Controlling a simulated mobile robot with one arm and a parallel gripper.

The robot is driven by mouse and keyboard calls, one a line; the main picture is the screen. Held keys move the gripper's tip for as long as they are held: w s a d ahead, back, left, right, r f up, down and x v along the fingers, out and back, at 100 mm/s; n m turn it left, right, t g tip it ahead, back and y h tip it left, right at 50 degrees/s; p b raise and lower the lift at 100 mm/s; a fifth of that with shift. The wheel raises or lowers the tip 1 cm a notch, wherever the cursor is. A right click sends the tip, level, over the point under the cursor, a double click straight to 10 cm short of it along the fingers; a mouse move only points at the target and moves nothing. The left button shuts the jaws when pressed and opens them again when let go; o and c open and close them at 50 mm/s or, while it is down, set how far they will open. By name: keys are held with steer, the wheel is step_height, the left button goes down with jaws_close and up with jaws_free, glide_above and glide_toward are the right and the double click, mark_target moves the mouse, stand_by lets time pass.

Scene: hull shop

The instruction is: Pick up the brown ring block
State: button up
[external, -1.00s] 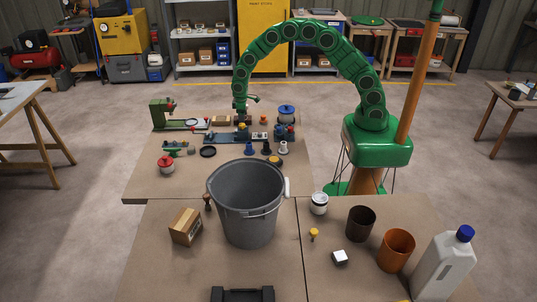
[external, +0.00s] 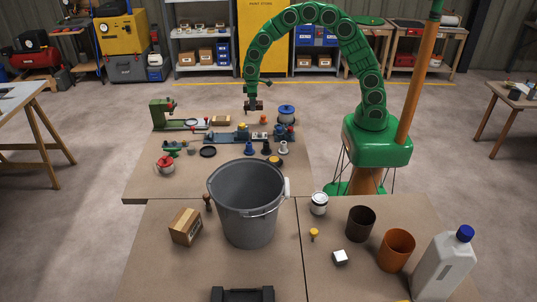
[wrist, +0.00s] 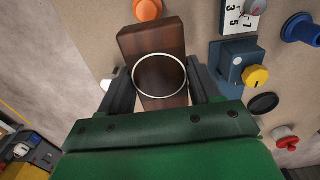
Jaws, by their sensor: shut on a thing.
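The brown ring block (wrist: 152,40) is a dark wooden block with a pale ring around a round recess on its face. My gripper (wrist: 160,82) is shut on it, with one dark finger on each side. In the external view the brown ring block (external: 254,105) is small and dark at the tip of my gripper (external: 252,98). It hangs above the far part of the workbench, apart from the things below. Its underside is hidden.
A large grey bucket (external: 246,215) stands nearer. The bench's left front area is clear.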

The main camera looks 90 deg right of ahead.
steer(key=s+a+r, duration=0.1)
steer(key=s+r, duration=0.2)
steer(key=s, duration=0.4)
steer(key=shift+s+a+r, duration=0.15)
steer(key=shift+s+a, duration=0.15)
steer(key=shift+a, duration=0.05)
